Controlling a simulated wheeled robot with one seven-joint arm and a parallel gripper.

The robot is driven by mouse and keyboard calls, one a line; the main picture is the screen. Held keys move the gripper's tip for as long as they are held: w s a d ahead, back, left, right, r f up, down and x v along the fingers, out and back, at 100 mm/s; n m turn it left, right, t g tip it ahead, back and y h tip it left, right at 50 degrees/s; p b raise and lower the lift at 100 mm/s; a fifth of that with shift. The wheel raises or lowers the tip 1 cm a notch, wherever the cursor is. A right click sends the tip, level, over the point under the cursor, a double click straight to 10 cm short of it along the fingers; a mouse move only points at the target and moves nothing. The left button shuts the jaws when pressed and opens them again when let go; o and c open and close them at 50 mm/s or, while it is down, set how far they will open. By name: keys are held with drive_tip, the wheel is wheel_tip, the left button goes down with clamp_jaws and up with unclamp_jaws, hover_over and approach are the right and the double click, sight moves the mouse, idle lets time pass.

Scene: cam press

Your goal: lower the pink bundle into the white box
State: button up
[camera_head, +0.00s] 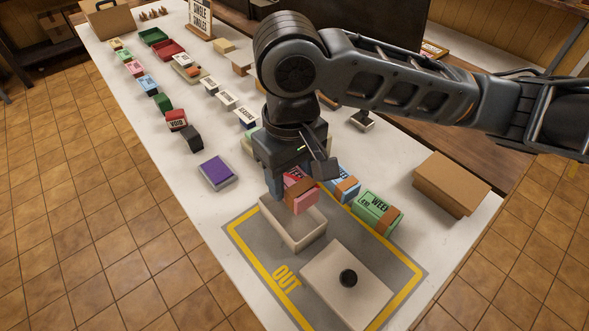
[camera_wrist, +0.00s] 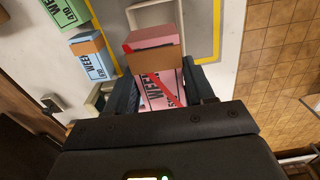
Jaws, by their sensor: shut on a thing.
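The pink bundle (camera_head: 305,203), with a brown band and black lettering, is between the fingers of my gripper (camera_head: 296,182). In the wrist view the bundle (camera_wrist: 152,40) shows between the two fingers of my gripper (camera_wrist: 165,92), which is shut on it. The open white box (camera_head: 305,240) stands on the grey OUT mat. The bundle is over the back part of the box in the head view; its exact height above the rim is hard to tell. The wrist view shows part of the box (camera_wrist: 131,18) beyond the bundle; the rest is hidden.
Green (camera_head: 377,212) and blue (camera_head: 343,188) bundles stand to the box's right. A brown carton (camera_head: 452,183) is farther right. A purple-topped box (camera_head: 215,171) is left.

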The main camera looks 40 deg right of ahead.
drive_tip(key=shift+f+b, duration=1.65)
drive_tip(key=shift+f, duration=0.95)
drive_tip(key=shift+f+b, duration=0.5)
drive_tip(key=shift+f, duration=0.35)
drive_tip(key=o, duration=1.3)
wheel_tip(320, 180, up, 8)
drive_tip(key=shift+f+p, duration=0.1)
drive_tip(key=shift+p, duration=0.4)
